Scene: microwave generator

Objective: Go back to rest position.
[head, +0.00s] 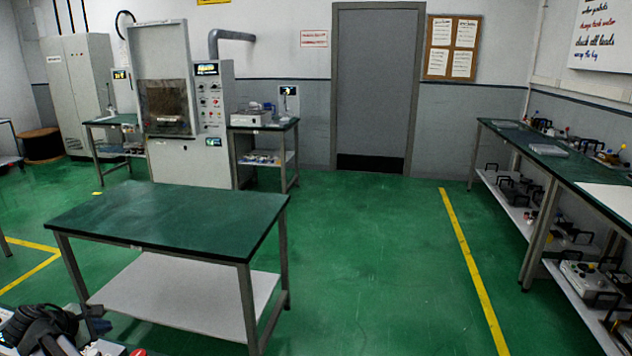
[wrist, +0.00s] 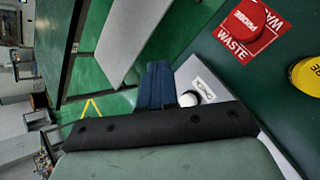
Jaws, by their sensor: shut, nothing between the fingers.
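My gripper (wrist: 157,83) shows in the wrist view as dark blue fingers beyond a black bar. The fingers are together with nothing between them. Beside them is a pale panel with a white round knob (wrist: 189,99); I cannot tell whether they touch it. In the head view, dark parts of my arm show at the bottom left corner, and the fingers cannot be made out clearly there.
A red round item on a red "PROBE WASTE" label (wrist: 250,25) and a yellow round item (wrist: 308,75) are on a dark green surface. A bare green table (head: 170,215) stands ahead. A long bench (head: 540,155) lines the right. Floor between is clear.

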